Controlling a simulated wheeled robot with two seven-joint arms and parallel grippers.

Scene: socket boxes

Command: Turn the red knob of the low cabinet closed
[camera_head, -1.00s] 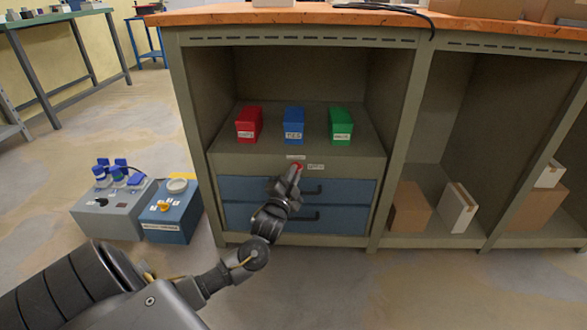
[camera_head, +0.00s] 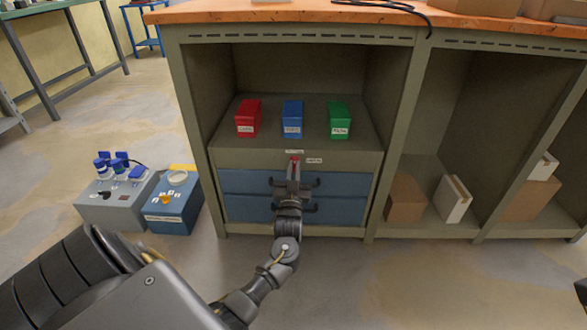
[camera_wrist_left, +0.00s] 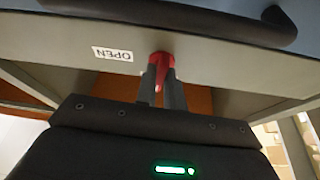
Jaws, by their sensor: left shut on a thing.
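The low cabinet (camera_head: 225,158) stands under the orange bench top, with a grey panel above two blue drawers. Its red knob (camera_head: 295,158) sits on that panel and shows in the wrist view (camera_wrist_left: 161,60) between my fingers. My left gripper (camera_head: 294,167) is shut on the knob, with a finger on either side of it. In the head view the gripper points straight up at the panel and hides part of the knob. A white label reading OPEN (camera_wrist_left: 112,54) is beside the knob; another small label (camera_head: 294,152) is just above it.
Red (camera_head: 248,118), blue (camera_head: 292,118) and green (camera_head: 339,120) boxes stand on the shelf above. The dark drawer handles (camera_head: 312,182) lie close around my gripper. A grey box (camera_head: 110,205) and a blue box (camera_head: 170,212) stand on the floor at left. Floor at right is clear.

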